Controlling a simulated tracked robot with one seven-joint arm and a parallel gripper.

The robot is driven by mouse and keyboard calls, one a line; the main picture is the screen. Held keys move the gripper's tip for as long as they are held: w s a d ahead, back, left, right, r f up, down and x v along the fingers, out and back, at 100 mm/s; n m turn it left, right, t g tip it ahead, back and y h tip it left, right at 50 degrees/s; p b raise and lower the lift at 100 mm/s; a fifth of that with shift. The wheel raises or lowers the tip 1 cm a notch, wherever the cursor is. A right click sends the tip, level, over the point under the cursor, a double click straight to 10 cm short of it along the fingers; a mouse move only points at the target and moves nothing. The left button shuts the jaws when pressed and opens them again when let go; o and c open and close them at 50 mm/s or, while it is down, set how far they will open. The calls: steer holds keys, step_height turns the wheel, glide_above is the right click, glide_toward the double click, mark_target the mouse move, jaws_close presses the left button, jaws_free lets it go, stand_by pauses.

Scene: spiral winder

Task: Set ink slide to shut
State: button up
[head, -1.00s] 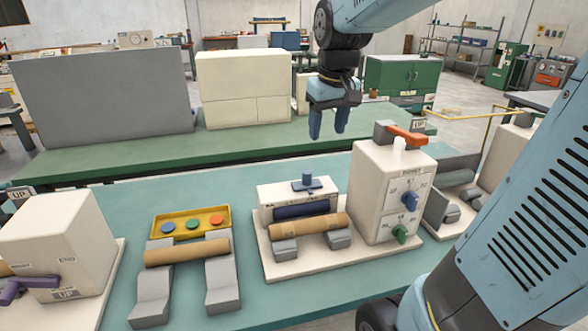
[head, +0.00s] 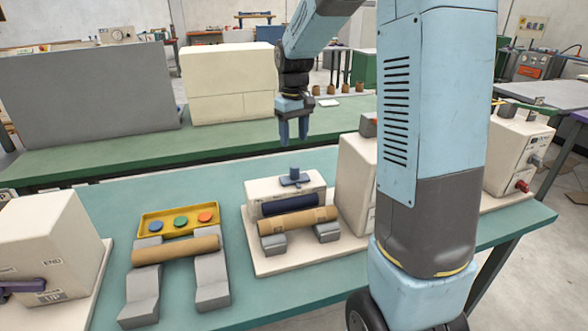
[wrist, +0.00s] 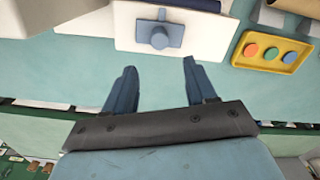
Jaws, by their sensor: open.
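The ink slide is likely the small blue slider with an upright knob (head: 295,175) on top of the white printing unit (head: 312,186). It also shows in the wrist view as a blue plate with a round knob (wrist: 160,38). I cannot read whether it is open or shut. My gripper (head: 293,142) is open and empty, pointing down above and behind the unit in the head view. In the wrist view my gripper (wrist: 158,80) has its two blue fingers apart, with the knob beyond the fingertips, not between them.
A cardboard tube (head: 298,221) lies on grey supports in front of the unit. A yellow tray (head: 180,221) with coloured buttons is to its left. A cream control box (head: 356,180) stands close on the right, partly hidden by my arm. The teal table is clear behind the unit.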

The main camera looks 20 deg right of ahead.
mark_target(294, 165)
step_height(294, 165, down, 12)
steer(key=shift+r, duration=0.25)
steer(key=shift+c, duration=0.5)
jaws_close()
stand_by(0.3)
